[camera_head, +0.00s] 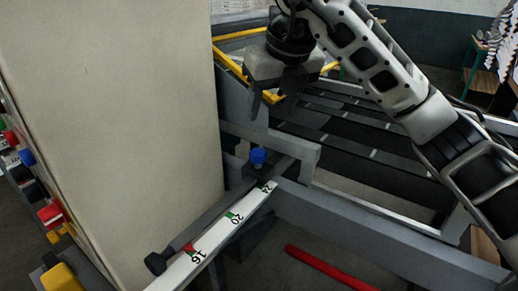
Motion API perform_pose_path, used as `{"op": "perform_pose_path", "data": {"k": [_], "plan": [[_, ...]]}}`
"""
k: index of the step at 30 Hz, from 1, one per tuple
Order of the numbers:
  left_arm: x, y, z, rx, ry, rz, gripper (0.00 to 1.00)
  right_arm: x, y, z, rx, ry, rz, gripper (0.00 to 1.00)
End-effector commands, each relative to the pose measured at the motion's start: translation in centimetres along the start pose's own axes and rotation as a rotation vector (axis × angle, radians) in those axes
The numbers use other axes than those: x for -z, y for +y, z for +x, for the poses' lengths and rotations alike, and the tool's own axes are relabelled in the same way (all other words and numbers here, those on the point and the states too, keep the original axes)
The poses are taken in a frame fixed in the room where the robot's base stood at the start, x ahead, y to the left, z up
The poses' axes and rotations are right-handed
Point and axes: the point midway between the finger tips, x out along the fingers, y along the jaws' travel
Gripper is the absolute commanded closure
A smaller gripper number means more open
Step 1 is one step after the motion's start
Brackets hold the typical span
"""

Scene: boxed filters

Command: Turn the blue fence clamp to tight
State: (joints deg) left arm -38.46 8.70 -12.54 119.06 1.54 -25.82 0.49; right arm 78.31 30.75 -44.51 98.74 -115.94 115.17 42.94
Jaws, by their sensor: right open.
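The blue fence clamp (258,157) is a small blue knob on the dark fence bar (211,211), beside the right edge of a large beige block. Whether it is loose or tight cannot be told. My right gripper (272,92) comes in from the upper right and hangs above and a little behind the clamp in the picture, apart from it. It is open with nothing seen in it; its fingers are partly dark and hard to make out. My left gripper is not in view.
The beige block (120,100) fills the left side. A white scale (215,240) marked 16, 20 and 24 runs along the bar, with a black knob (156,263) at its near end. Grey frame rails (380,235) and a yellow rail (240,35) surround the dark conveyor (370,140). A red bar (325,268) lies low.

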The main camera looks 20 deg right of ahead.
Motion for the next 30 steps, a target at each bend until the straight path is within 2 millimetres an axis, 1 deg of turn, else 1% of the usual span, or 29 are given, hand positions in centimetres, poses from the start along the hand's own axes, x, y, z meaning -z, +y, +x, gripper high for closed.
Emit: {"op": "perform_pose_path", "data": {"k": [1,3,5,12,15,18,21,25,30], "plan": [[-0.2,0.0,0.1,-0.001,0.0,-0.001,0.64,0.2,0.1,1.4,-0.005,0.006,-0.001,0.46],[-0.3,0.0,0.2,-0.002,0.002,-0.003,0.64,0.2,0.2,3.0,-0.006,0.008,-0.002,0.46],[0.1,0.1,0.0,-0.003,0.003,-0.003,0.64,0.1,0.1,4.0,-0.003,0.007,0.0,0.46],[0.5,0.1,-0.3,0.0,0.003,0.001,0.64,0.1,0.1,9.2,-0.005,0.006,-0.001,0.46],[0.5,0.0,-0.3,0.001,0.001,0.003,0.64,0.1,0.1,10.8,-0.004,0.005,-0.003,0.46],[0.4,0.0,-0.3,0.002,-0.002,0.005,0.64,0.1,0.1,12.1,-0.005,0.004,-0.002,0.46],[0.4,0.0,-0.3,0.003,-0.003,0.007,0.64,0.0,0.1,12.8,-0.005,0.002,-0.003,0.46],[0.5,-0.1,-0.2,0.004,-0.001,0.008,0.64,0.0,0.1,13.3,-0.004,0.001,-0.004,0.46],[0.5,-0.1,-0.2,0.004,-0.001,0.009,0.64,0.0,0.1,13.3,-0.004,0.001,-0.004,0.46]]}}
